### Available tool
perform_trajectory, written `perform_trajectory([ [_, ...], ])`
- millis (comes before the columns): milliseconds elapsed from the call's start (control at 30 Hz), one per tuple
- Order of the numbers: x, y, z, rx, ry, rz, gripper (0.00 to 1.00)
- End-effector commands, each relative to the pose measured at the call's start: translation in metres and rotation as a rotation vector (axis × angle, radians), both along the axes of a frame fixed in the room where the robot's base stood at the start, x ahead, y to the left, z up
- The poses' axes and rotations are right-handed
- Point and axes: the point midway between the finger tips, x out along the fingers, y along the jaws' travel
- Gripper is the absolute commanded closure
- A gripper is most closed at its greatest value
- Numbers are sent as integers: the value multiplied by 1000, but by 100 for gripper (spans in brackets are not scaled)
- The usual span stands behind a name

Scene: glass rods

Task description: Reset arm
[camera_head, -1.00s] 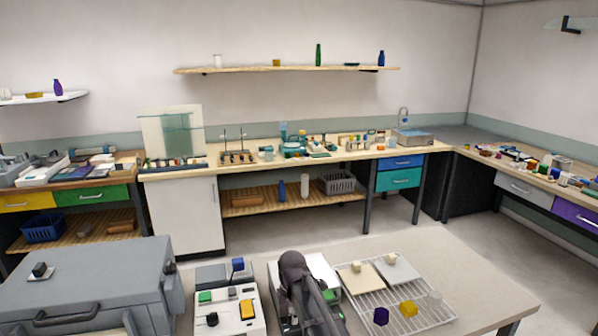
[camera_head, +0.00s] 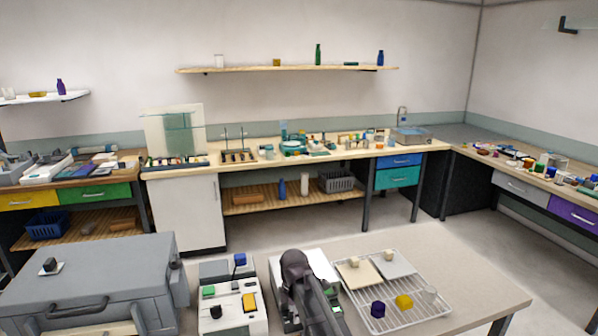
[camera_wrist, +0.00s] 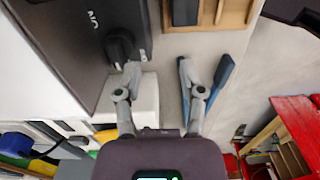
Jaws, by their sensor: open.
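My gripper (camera_wrist: 163,80) shows in the wrist view with its two grey fingers spread and nothing visible between them. A dark panel with a black knob (camera_wrist: 120,46) lies beyond the left finger, and a white block is beside that finger. A blue, forked piece (camera_wrist: 221,73) is by the right finger; I cannot tell whether they touch. In the head view my dark arm rises at the bottom centre, over the near bench, and the gripper's fingers cannot be made out there. I cannot make out any glass rod.
A wire rack (camera_head: 431,297) on the near bench holds a purple and a yellow piece and two pale plates. A white device with coloured buttons (camera_head: 231,300) and a large grey case (camera_head: 90,275) stand left of my arm. Bare bench top lies right of the rack.

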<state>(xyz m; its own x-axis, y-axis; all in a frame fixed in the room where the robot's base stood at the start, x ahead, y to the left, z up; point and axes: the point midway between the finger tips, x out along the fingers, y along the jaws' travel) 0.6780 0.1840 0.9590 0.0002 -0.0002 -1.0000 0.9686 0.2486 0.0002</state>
Motion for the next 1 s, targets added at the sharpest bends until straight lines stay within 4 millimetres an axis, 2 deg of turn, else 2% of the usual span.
perform_trajectory([
  [233, -3, -5, 0, 0, 0, -35, 49],
  [567, -15, -27, 0, 0, 0, -215, 49],
  [767, -32, -54, 0, 0, 0, -436, 49],
  [1000, -61, -97, 0, -1, 0, -828, 49],
])
